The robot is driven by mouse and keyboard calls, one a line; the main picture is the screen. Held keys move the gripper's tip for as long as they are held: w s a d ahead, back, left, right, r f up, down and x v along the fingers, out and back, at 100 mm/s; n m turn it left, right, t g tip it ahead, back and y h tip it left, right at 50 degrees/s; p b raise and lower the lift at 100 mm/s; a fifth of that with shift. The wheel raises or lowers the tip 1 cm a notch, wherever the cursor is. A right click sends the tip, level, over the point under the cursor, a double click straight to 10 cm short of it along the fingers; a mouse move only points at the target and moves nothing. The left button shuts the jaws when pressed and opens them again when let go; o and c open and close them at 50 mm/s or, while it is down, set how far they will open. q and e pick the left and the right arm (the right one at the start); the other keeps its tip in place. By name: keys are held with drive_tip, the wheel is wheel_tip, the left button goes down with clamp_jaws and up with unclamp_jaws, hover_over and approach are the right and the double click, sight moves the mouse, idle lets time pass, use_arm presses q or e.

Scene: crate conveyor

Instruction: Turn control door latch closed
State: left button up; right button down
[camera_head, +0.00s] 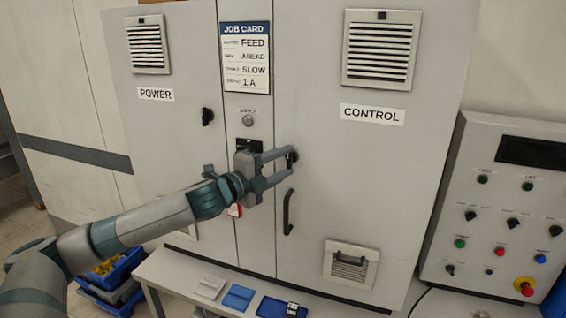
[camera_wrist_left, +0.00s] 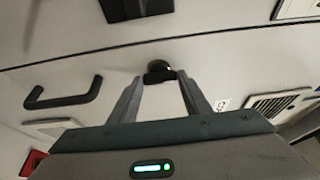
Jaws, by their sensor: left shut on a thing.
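The CONTROL door (camera_head: 340,195) is the wide right-hand cabinet door, and it looks shut. Its latch is a small black knob (camera_wrist_left: 158,72) on a round base, beside the door's left edge. My left gripper (camera_head: 289,158) reaches in from the left and is shut on this latch, with a finger on either side. In the left wrist view the fingertips (camera_wrist_left: 159,80) meet at the black knob. The fingers hide part of the latch in the head view. The black door handle (camera_head: 288,212) is below the latch and also shows in the left wrist view (camera_wrist_left: 65,95). My right gripper is not in view.
The POWER door (camera_head: 172,130) with its own black latch (camera_head: 207,116) is at the left. A job card (camera_head: 245,57) hangs between the doors. A low bench (camera_head: 180,278) stands in front, and a control panel (camera_head: 505,210) with buttons is at the right.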

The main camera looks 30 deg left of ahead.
use_arm(q)
drive_tip(key=o, duration=1.1)
drive_tip(key=shift+s+a+f+b, duration=0.1)
drive_tip(key=shift+s+f+b, duration=0.05)
drive_tip(key=shift+s+b, duration=0.35)
drive_tip(key=shift+s+a+f+b, duration=0.1)
drive_tip(key=shift+s+b, duration=0.2)
drive_tip(key=shift+s, duration=0.25)
drive_tip(key=shift+s+a+r+b, duration=0.1)
drive_tip(key=shift+s+a+b, duration=0.35)
drive_tip(key=shift+s, duration=2.05)
drive_tip(key=shift+s+a+r+b, duration=0.1)
drive_tip(key=shift+s+a+b, duration=0.4)
drive_tip(key=shift+s, duration=2)
drive_tip(key=shift+s+a+b, duration=0.15)
drive_tip(key=shift+s+b, duration=0.6)
drive_tip(key=shift+s, duration=1.75)
